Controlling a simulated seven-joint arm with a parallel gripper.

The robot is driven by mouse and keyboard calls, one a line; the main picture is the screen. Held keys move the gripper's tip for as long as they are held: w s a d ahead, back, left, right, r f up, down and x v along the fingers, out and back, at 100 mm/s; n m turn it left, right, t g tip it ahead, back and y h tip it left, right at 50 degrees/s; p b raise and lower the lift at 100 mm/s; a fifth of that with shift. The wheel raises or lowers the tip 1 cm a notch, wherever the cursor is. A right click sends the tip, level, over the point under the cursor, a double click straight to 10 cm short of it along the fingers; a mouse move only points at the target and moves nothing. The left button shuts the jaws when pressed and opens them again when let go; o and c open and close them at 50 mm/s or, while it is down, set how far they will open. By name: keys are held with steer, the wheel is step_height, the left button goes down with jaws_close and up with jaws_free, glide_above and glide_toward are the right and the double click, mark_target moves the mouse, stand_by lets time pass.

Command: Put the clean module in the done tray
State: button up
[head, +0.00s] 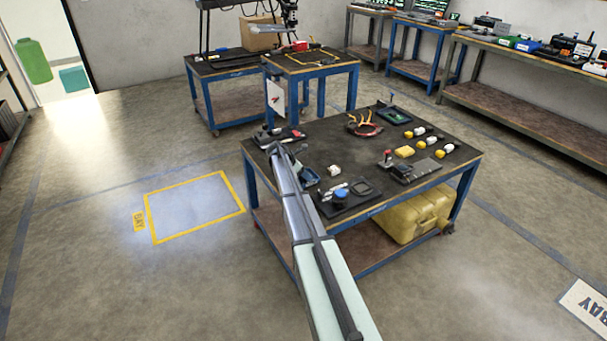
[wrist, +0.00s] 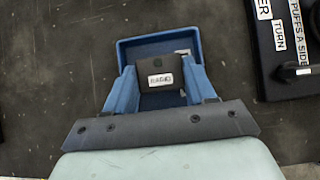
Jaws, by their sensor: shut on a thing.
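A small dark module (wrist: 161,96) with a white label is held between the blue fingers of my gripper (wrist: 160,72) in the wrist view. The label's words are too small to read. A shallow blue tray (wrist: 150,42) shows just beyond the fingertips, and the module partly overlaps it in the picture. I cannot tell whether the module touches the tray. In the head view, a blue tray (head: 308,181) lies on the work table beside my arm, partly hidden by it. My gripper and the module cannot be made out there.
A dark board with white labels (wrist: 280,45) lies right of the blue tray in the wrist view. A yellow case (head: 412,215) sits underneath.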

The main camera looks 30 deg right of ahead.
steer(key=shift+f, duration=0.1)
steer(key=o, duration=0.9)
steer(key=shift+c, duration=0.2)
steer(key=shift+r, duration=0.2)
steer(key=v, duration=1.2)
steer(key=shift+f, duration=0.15)
